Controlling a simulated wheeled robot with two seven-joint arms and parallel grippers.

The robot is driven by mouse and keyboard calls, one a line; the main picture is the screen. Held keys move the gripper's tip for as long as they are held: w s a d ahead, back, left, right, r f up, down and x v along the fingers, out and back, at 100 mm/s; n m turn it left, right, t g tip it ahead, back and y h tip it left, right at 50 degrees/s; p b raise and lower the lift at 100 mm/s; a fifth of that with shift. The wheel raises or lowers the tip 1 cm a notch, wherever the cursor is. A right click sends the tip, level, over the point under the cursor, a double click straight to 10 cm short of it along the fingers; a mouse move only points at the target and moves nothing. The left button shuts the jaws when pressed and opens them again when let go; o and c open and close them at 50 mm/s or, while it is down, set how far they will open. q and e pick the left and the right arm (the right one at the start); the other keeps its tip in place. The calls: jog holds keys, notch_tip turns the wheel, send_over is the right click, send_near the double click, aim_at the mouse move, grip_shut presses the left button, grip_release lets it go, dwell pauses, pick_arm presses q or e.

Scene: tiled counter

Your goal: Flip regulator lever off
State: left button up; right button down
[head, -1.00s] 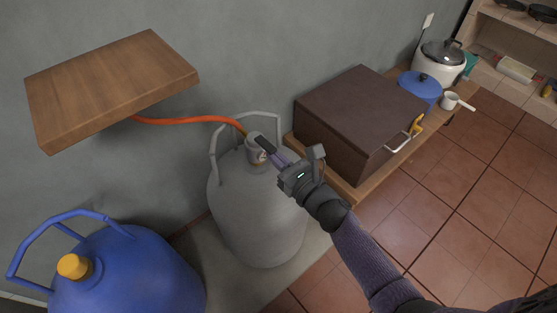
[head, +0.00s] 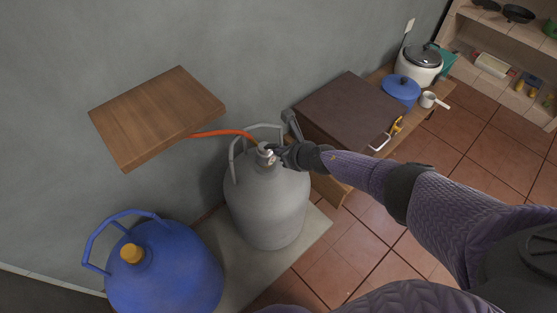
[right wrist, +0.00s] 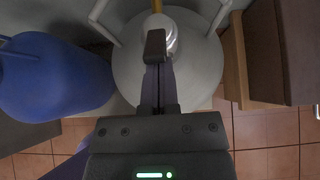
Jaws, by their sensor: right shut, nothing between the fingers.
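The grey gas cylinder (head: 265,212) stands upright against the wall. The pale regulator (head: 264,148) sits on its top, inside the handle ring, with an orange hose (head: 222,133) running left from it. My right gripper (head: 274,156) is at the regulator's right side, its fingers shut and empty. In the right wrist view the shut fingertips (right wrist: 155,45) overlap the left edge of the regulator (right wrist: 171,42); I cannot tell whether they touch it. The lever is too small and partly hidden, so its position is unclear. My left gripper is out of view.
A blue cylinder (head: 165,275) with a yellow cap stands at front left. A wooden shelf (head: 155,115) juts from the wall above the hose. A brown box (head: 345,112) on a low wooden bench is close to my right forearm. The tiled floor is clear.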

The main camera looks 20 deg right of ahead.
jog(key=shift+w+a+r+p, duration=0.2)
jog(key=shift+w+r+p, duration=0.15)
jog(key=shift+r+p, duration=0.35)
jog(key=shift+w+a+r, duration=0.1)
jog(key=shift+w+r, duration=0.1)
jog(key=shift+w, duration=0.15)
jog(key=shift+r+p, duration=0.75)
jog(key=shift+r, duration=0.05)
